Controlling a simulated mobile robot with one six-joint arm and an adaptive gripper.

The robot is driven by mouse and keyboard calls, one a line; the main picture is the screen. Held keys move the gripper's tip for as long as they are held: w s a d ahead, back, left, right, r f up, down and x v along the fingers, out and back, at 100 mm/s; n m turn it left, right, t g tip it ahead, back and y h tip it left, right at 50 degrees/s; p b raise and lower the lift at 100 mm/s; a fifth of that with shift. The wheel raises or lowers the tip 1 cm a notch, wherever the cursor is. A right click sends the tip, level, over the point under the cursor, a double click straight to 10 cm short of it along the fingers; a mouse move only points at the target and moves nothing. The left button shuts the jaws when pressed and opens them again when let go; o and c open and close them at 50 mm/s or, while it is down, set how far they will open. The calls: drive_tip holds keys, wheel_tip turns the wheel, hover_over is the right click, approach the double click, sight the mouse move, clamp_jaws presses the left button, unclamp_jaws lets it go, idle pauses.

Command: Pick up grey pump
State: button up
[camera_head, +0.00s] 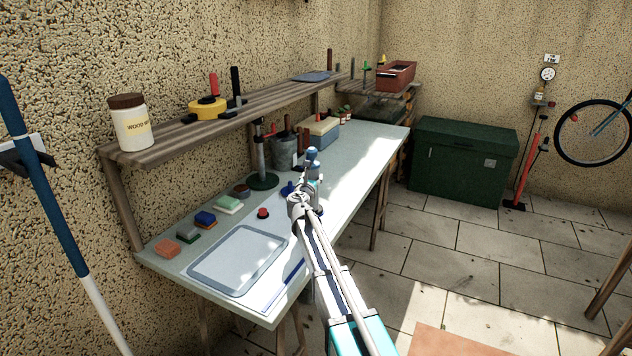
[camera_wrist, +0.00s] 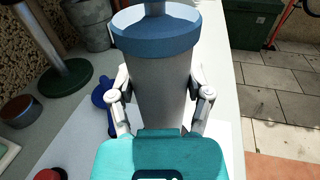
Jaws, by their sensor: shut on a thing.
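The grey pump (camera_wrist: 160,85), a grey cylinder with a blue collar and a blue stem on top, stands between my gripper's fingers in the wrist view. In the head view its blue top (camera_head: 312,154) shows over the workbench (camera_head: 362,150), just beyond my gripper (camera_head: 308,182). My gripper (camera_wrist: 160,106) is shut on the pump, with one finger on each side of the body. The lower part of the pump is hidden behind the gripper, so I cannot tell whether it touches the bench.
A metal post on a round green base (camera_head: 262,181) and a grey bucket (camera_head: 284,152) stand left of the pump. A blue object (camera_wrist: 102,92) lies close to my left finger. A wooden shelf (camera_head: 235,113) runs above the bench. The bench's right side is mostly clear.

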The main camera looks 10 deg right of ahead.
sight(313, 153)
drive_tip(key=shift+r+p, duration=1.35)
drive_tip(key=shift+r, duration=0.05)
drive_tip(key=s+r+p, duration=0.1)
drive_tip(key=r+p, duration=0.1)
drive_tip(key=s+a+r+p, duration=0.1)
drive_tip(key=s+r+p, duration=0.3)
drive_tip(key=shift+s+a+r+p, duration=0.1)
drive_tip(key=shift+a+r+p, duration=0.05)
drive_tip(key=shift+r+p, duration=0.25)
drive_tip(key=s+a+r+p, duration=0.2)
drive_tip(key=s+r+p, duration=0.1)
drive_tip(key=s, duration=0.5)
drive_tip(key=shift+s+a+r, duration=0.15)
drive_tip(key=shift+s, duration=0.05)
